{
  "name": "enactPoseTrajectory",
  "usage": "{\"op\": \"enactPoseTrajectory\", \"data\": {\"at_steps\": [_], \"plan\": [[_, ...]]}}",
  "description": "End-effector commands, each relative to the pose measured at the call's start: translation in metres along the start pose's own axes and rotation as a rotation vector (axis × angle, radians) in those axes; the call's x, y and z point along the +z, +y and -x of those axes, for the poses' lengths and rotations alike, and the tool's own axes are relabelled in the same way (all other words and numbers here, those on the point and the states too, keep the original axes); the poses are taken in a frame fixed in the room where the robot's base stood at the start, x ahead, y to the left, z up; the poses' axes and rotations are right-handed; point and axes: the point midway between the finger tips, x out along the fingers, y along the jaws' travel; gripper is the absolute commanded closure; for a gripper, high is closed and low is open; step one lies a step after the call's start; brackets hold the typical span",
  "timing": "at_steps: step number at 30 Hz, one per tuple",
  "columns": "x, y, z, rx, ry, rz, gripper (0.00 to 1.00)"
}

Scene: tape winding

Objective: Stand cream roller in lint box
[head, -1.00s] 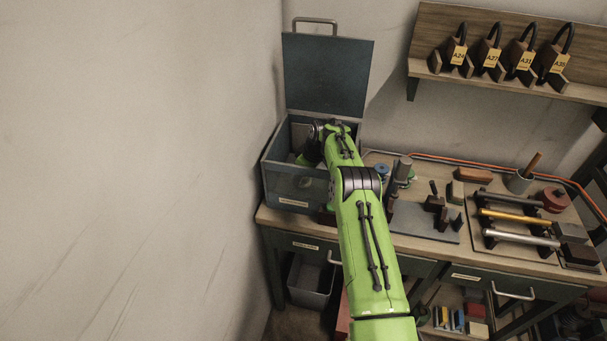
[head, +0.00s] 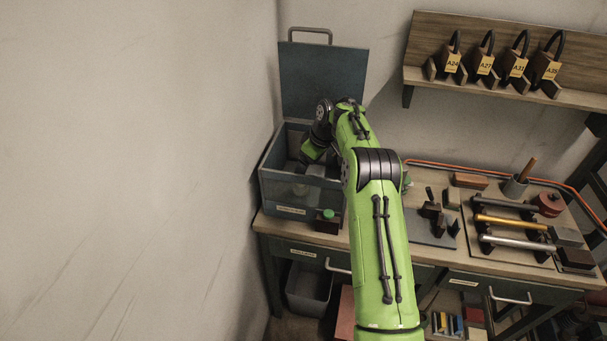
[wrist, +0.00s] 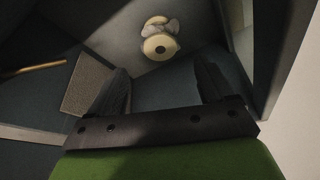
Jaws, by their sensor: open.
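The blue-grey lint box (head: 285,192) stands at the left end of the bench with its lid (head: 322,85) raised. My gripper (head: 306,163) reaches down into the box; its fingertips are hard to see in the head view. In the wrist view my gripper (wrist: 165,85) is open, with two dark fingers apart and nothing between them. A cream round piece with a dark centre (wrist: 160,48), seemingly the cream roller, lies beyond the fingertips on a grey surface, apart from them. Pale fluffy-looking matter shows around it. I cannot tell whether it is fully upright.
Box walls (wrist: 285,60) rise close at the right of my gripper. A brown block with a green top (head: 328,220) stands in front of the box. Metal and yellow bars (head: 510,221) lie on a rack at right. Tagged padlock-like pieces (head: 485,65) sit on the wall shelf.

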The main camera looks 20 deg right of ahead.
Motion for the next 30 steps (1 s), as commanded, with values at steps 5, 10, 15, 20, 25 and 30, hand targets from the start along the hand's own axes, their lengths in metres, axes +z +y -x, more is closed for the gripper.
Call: {"op": "enactPoseTrajectory", "data": {"at_steps": [5,10,15,20,25,30], "plan": [[-0.001,-0.001,0.022,0.000,0.000,-0.002,0.18],[-0.017,-0.032,0.075,0.032,-0.003,-0.028,0.18],[-0.016,-0.098,0.155,0.089,-0.004,-0.108,0.18],[0.012,-0.164,0.215,0.144,0.012,-0.197,0.18],[0.066,-0.232,0.258,0.193,0.048,-0.305,0.18],[0.137,-0.290,0.272,0.224,0.100,-0.419,0.18]]}}
